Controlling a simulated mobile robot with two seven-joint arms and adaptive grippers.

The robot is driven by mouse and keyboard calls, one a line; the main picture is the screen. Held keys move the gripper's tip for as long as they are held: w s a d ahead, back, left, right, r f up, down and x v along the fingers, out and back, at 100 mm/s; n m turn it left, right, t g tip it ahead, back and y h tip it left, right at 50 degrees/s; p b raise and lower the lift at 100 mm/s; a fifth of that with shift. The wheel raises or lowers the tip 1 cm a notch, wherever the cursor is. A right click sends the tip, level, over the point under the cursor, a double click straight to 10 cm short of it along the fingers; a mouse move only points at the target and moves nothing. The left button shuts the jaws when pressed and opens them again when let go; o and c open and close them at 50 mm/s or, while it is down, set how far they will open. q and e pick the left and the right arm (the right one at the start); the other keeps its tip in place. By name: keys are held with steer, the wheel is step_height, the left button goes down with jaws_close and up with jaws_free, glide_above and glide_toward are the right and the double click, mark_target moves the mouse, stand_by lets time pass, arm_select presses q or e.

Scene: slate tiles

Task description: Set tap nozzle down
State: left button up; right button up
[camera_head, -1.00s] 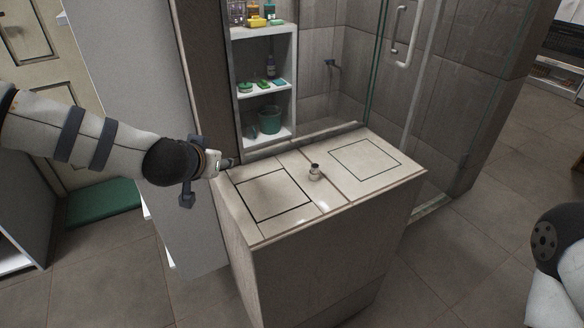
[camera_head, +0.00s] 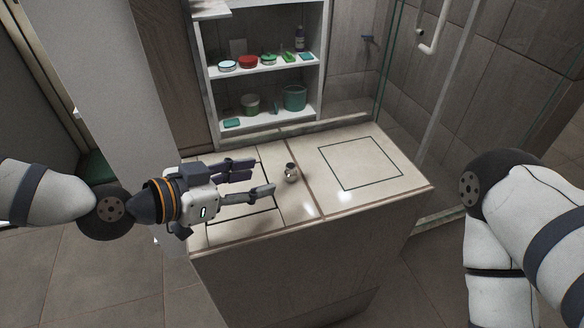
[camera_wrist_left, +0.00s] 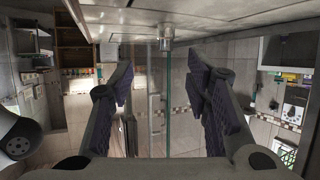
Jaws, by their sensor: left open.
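The tap nozzle (camera_head: 291,172), a small metallic cylinder with a dark top, stands upright on the pale countertop (camera_head: 302,207). It is on the strip between two dark-outlined squares. My left gripper (camera_head: 262,176) is open and empty, low over the left square, with its fingers pointing right toward the nozzle. The fingertips are a little short of it and apart from it. In the left wrist view, which looks upside down, the nozzle (camera_wrist_left: 166,42) hangs beyond and between the open fingers. My right gripper is out of view.
The right outlined square (camera_head: 360,162) is empty. A white shelf (camera_head: 265,73) with tins, cups and a teal pot (camera_head: 294,98) stands behind the counter. A glass shower panel (camera_head: 412,90) with a handle is at the back right. My right arm is at the right edge.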

mark_target(287, 168)
arm_select(q)
steer(key=x, duration=0.9)
steer(key=shift+w+a+r+b, duration=0.1)
steer(key=shift+w+a+b, duration=0.05)
steer(key=shift+w+b, duration=0.25)
jaws_close()
